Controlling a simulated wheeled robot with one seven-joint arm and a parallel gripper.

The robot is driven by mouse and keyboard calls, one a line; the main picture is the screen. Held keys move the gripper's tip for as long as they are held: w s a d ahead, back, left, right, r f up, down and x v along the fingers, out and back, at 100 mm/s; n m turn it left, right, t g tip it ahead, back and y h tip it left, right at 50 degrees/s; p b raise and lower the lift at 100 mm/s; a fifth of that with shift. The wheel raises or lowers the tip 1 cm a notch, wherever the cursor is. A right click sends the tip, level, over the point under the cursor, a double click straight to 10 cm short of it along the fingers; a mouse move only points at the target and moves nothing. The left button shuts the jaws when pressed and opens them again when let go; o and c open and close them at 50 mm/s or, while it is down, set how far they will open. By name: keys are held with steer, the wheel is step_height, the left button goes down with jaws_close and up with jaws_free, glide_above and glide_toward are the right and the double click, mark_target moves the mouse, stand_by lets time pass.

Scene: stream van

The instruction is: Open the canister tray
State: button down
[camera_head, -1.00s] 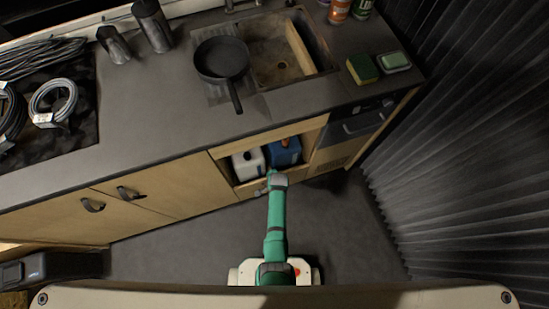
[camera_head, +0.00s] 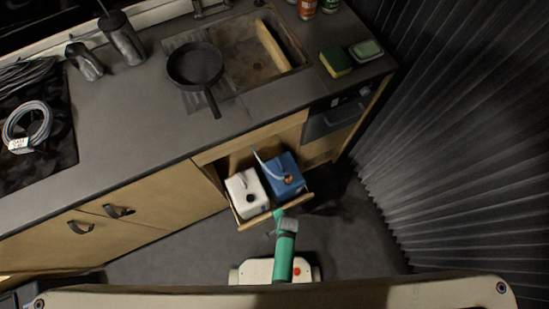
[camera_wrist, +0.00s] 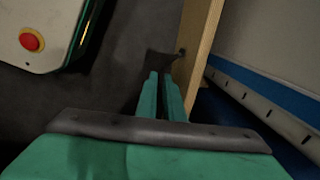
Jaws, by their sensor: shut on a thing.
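The canister tray (camera_head: 285,211) is a wooden pull-out under the counter below the sink, slid well out of the cabinet. It carries a white canister (camera_head: 247,194) on the left and a blue canister (camera_head: 283,176) with a pale hose on the right. My gripper (camera_head: 276,222) is at the tray's front edge. In the wrist view my green fingers (camera_wrist: 164,88) are close together on a dark handle piece at the tray's wooden front panel (camera_wrist: 197,50). The fingers partly hide the handle.
The counter above holds a black pan (camera_head: 195,66), a sink (camera_head: 255,58), a yellow-green sponge (camera_head: 336,62) and a coiled cable (camera_head: 28,127). A dark pleated curtain (camera_head: 460,130) bounds the right. Dark floor is clear on the left, before the closed cabinet doors (camera_head: 120,200).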

steer(key=shift+s+d, duration=0.1)
steer(key=shift+s, duration=0.25)
steer(key=c, duration=1.9)
jaws_free()
step_height(320, 180, up, 11)
steer(key=s, duration=0.2)
steer(key=shift+d+f, duration=0.2)
steer(key=shift+d, duration=0.25)
